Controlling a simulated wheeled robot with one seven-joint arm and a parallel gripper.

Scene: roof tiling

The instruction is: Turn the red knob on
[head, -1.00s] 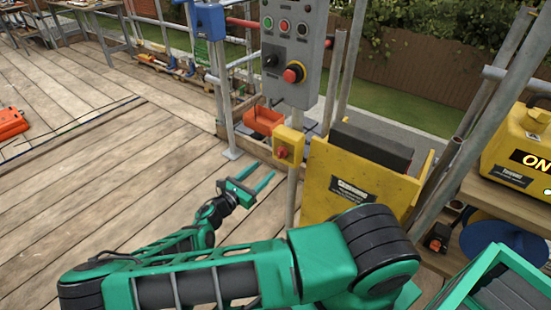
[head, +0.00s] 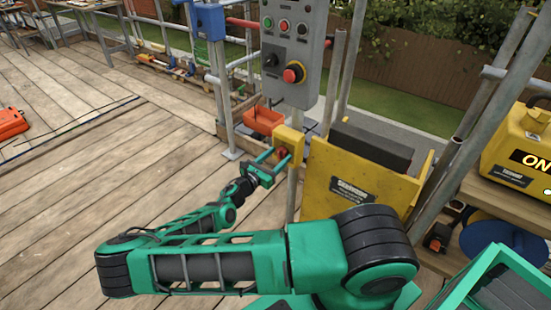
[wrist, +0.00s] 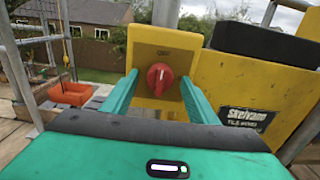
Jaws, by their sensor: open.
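The red knob (wrist: 160,79) sits on the front of a yellow switch box (wrist: 150,48) in the wrist view. A pale mark runs nearly upright on the knob. In the head view the yellow box (head: 291,138) is fixed to a grey post, and the knob (head: 283,152) is partly hidden by my gripper (head: 277,160). My gripper is open, with its two green fingers reaching toward the box, one on each side of the knob. In the wrist view the fingers (wrist: 160,98) frame the knob with gaps, and nothing is held.
A grey control panel (head: 296,45) with several buttons and a red knob stands above the box. A yellow bin (head: 330,185) with a dark block on top is close at the right. An orange tray (head: 264,121) lies behind.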

